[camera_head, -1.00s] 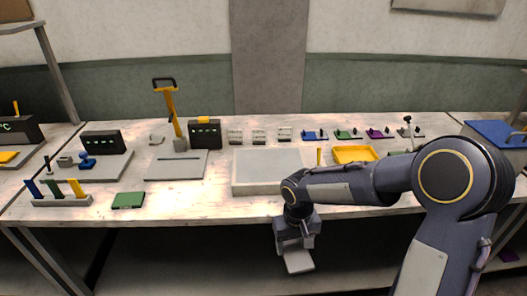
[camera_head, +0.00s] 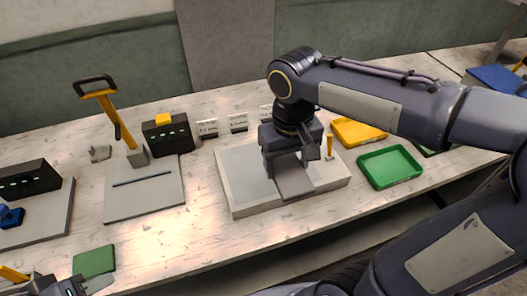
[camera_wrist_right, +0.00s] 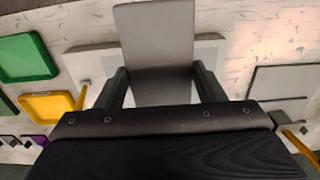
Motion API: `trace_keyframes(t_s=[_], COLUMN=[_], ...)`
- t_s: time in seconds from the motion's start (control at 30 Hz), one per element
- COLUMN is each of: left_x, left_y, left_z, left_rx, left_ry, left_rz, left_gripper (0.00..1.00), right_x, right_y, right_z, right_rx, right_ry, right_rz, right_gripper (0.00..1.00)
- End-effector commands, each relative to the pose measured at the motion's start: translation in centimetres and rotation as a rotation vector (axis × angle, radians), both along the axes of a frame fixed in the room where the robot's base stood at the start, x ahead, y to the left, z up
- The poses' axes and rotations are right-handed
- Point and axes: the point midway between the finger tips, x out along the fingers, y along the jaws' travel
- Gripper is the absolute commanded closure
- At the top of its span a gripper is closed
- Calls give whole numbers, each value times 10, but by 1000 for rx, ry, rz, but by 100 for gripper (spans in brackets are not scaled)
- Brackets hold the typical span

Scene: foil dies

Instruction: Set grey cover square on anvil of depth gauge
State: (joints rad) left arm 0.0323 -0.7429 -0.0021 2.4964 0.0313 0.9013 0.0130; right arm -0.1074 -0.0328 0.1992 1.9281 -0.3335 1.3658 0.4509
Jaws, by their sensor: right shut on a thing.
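My right gripper (camera_head: 291,158) is shut on a flat grey cover (camera_head: 296,182), held over the pale shallow block (camera_head: 243,208). In the right wrist view, the cover (camera_wrist_right: 155,45) extends out between the two fingers (camera_wrist_right: 160,88). Whether the cover touches the block is unclear. At the left edge stands a device with a dark display (camera_head: 24,180), a grey base (camera_head: 52,215) and a blue part (camera_head: 10,216); it may be the depth gauge, cut off by the frame, and its anvil is not clearly seen. Part of my left gripper (camera_head: 70,288) shows at the bottom left; its jaw opening is unclear.
A slotted grey plate with a yellow-handled lever (camera_head: 120,125) stands beside a dark display box (camera_head: 168,135). A green pad (camera_head: 94,261) lies near the front edge. Yellow (camera_head: 358,132) and green (camera_head: 390,167) trays stand right. Bare tabletop lies between pad and pale block.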

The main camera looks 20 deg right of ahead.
Motion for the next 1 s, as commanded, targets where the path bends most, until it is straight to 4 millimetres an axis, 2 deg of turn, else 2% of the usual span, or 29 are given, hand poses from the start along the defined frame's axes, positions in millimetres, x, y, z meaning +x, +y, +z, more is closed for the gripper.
trace_keyframes(t_s=[0.3, 0.5, 0.8, 1.0], left_x=[0, 0, 0, 0], left_y=[0, 0, 0, 0], left_z=[19, 24, 28, 29], left_rx=[0, 0, 0, 0], left_ry=[0, 0, 0, 0], left_rz=[0, 0, 0, 0], left_gripper=[64, 64, 64, 64], right_x=[78, 106, 126, 124], right_y=[-8, -11, -13, -13], right_z=[-33, -72, -97, -122], right_rx=[-1, -1, -1, -2], right_ry=[7, 6, 4, 2], right_rz=[-1, 0, 0, 0], right_gripper=[65, 65, 65, 65])
